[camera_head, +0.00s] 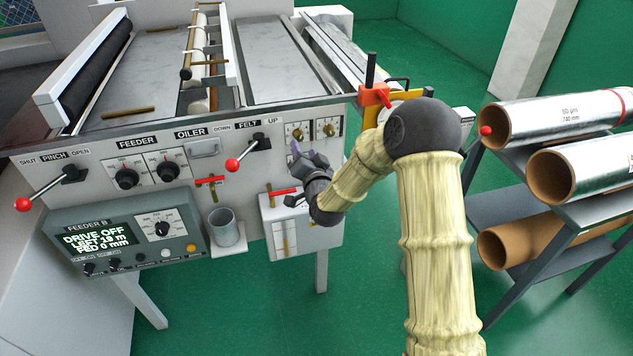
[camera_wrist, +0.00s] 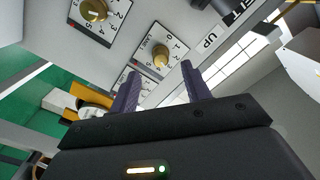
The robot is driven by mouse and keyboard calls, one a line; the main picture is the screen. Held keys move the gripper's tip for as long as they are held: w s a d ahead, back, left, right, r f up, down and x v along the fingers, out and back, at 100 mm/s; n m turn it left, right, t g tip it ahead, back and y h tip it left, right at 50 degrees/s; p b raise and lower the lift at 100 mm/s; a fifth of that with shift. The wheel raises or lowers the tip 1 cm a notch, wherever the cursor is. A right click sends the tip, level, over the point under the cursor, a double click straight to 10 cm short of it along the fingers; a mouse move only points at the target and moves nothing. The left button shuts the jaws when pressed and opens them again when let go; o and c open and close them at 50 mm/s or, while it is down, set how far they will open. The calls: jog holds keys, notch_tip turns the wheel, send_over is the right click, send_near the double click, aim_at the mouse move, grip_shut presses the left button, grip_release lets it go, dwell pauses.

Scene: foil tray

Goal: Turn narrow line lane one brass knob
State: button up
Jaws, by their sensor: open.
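Two brass knobs on white dial plates sit on the front panel, the left knob (camera_head: 298,133) and the right knob (camera_head: 328,128). In the wrist view one brass knob (camera_wrist: 160,56) lies just beyond the fingertips, between them in the picture. Another brass knob (camera_wrist: 94,10) is at the top left. A gap seems to separate fingers and knob. Part of another dial-like marking shows behind the left finger.
A red-tipped FELT lever (camera_head: 245,153) is left of the knobs. Below my gripper are a red-handled valve (camera_head: 283,191) and a white box (camera_head: 305,235). A metal cup (camera_head: 223,228) stands lower left. A rack of foil rolls (camera_head: 550,120) is at right.

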jog(key=b+v, duration=0.1)
jog(key=v, duration=1)
jog(key=shift+s+b, duration=0.35)
jog(key=shift+b, duration=0.05)
jog(key=shift+d, duration=0.2)
jog(key=s+d+f+n+g+h, duration=0.2)
jog(key=s+d+g+h, duration=0.1)
jog(key=s+d+g, duration=0.6)
jog(key=s+d+f+n+g+h, duration=0.25)
jog(key=s+d+g, duration=0.4)
jog(key=s, duration=0.55)
notch_tip(320, 180, up, 12)
jog(key=p, duration=1.2)
jog(key=shift+d+r+t+p, duration=0.2)
jog(key=shift+t+p, duration=0.15)
jog(key=shift+y, duration=0.25)
